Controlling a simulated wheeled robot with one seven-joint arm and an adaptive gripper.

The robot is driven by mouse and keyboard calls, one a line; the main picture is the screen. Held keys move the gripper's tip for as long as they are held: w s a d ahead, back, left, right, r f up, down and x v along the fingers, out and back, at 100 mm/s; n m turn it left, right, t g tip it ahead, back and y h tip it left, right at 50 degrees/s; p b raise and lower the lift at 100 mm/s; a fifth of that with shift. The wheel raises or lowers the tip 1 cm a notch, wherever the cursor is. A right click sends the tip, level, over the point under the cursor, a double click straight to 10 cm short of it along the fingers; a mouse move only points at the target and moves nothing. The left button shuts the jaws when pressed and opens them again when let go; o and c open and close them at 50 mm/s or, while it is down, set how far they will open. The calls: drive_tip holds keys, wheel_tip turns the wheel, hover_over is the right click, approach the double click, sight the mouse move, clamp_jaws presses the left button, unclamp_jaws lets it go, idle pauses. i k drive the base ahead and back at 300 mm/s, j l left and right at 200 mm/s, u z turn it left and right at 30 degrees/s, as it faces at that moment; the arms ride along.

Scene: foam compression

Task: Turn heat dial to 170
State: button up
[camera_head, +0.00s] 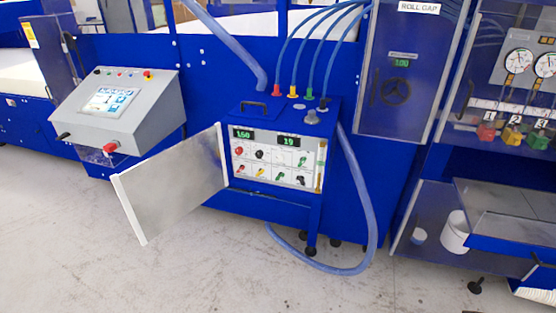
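A blue control cabinet (318,215) stands in the middle of the view with its white door (172,185) swung open to the left. Inside is a white panel (270,164) with several small coloured knobs in two rows. The left green display (243,134) seems to read 150 or 160, but its digits are small. The right display (289,141) seems to read 19. The knob labels are too small to read, so I cannot tell which knob is the heat dial. My gripper is not in view.
Blue hoses (322,45) run from the cabinet top, and a thick hose (368,215) loops down its right side to the floor. A grey console (115,110) stands at left. A Roll Gap cabinet (408,65) is at right. The floor (120,270) in front is clear.

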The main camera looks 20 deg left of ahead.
sight(239, 151)
drive_tip(key=i+j+u, duration=0.15)
drive_tip(key=i+j, duration=0.55)
